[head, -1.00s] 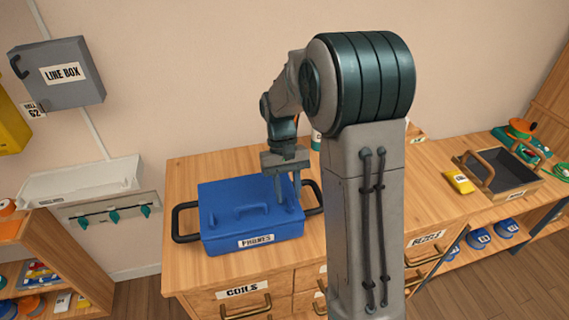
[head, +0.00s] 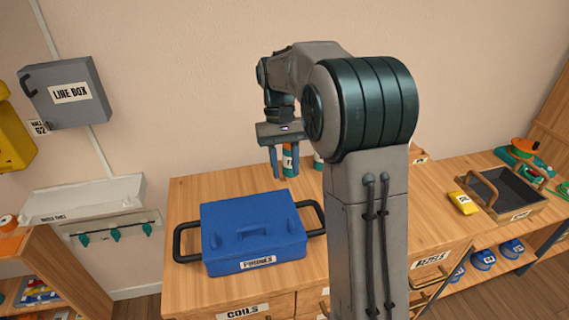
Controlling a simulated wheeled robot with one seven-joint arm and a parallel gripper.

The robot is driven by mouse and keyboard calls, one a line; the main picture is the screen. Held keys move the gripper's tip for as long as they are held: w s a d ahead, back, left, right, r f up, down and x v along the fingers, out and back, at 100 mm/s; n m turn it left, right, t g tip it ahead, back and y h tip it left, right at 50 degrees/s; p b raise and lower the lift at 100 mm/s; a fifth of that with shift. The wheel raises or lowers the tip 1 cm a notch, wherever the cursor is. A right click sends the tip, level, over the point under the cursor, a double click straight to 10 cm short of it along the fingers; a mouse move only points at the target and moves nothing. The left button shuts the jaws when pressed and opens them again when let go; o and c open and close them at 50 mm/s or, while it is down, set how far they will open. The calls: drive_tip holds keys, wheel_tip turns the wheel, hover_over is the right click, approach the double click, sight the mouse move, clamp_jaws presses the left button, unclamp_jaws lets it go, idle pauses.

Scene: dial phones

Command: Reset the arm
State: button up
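My gripper (head: 285,176) hangs from my raised, bent arm, fingers pointing down. My upper arm hides part of the counter's right half.
A grey line box (head: 66,92) and a white shelf (head: 85,200) are on the wall at left. A dark tray (head: 516,190) and a yellow packet (head: 463,202) lie at right.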

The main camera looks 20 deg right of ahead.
drive_tip(key=s+f+t, duration=0.2)
drive_tip(key=s+t, duration=0.5)
drive_tip(key=s, duration=1.3)
drive_tip(key=shift+a, duration=0.1)
